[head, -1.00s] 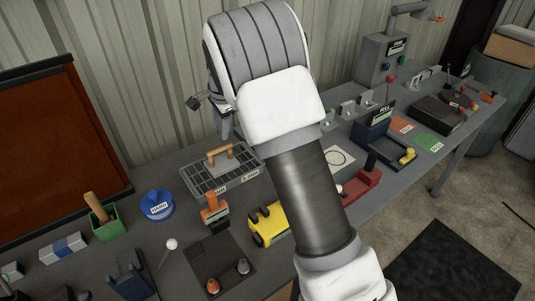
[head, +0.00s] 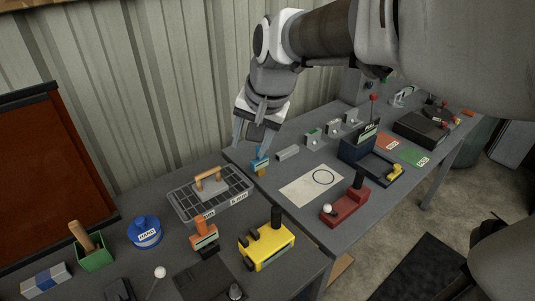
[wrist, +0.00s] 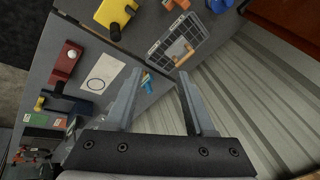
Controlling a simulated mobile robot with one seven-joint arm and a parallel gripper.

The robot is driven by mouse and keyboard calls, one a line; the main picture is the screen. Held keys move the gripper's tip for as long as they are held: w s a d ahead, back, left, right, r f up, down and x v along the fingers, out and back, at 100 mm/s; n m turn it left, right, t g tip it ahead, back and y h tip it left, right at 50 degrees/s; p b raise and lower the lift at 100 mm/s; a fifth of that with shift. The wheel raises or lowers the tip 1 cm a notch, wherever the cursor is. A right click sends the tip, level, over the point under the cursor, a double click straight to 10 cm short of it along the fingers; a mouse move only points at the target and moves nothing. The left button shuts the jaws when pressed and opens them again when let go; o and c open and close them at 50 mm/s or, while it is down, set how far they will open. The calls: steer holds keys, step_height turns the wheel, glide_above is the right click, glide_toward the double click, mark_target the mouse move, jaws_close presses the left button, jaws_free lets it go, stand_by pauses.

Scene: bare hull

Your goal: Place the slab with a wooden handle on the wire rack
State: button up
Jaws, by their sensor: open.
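The grey slab (head: 213,190) with its wooden handle (head: 208,174) sits on the wire rack (head: 183,207), handle upward. It lies toward the rack's back half and looks flat. My gripper (head: 254,143) is open and empty, to the right of the rack and above the bench, clear of the slab. In the wrist view my two fingers (wrist: 159,73) are spread apart. The wire rack (wrist: 160,47) shows beyond them there, with the wooden handle (wrist: 184,57) near its edge.
A small blue-and-orange item (head: 260,164) stands below my gripper. A blue tin (head: 145,232), an orange stamp-like tool (head: 203,236) and a yellow block (head: 267,246) crowd the rack's front and left. The corrugated wall (head: 150,90) rises behind. A white sheet (head: 303,190) lies to the right.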

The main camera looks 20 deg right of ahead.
steer(key=s+d+n, duration=0.1)
steer(key=s+n, duration=0.2)
steer(key=s, duration=0.5)
steer(key=s+d+f+n+t+h, duration=0.1)
steer(key=s+d+n, duration=0.1)
steer(key=s, duration=0.6)
steer(key=shift+s+d+f+n+h, duration=0.15)
steer(key=shift+s+d+n+h, duration=0.2)
steer(key=shift+n, duration=0.15)
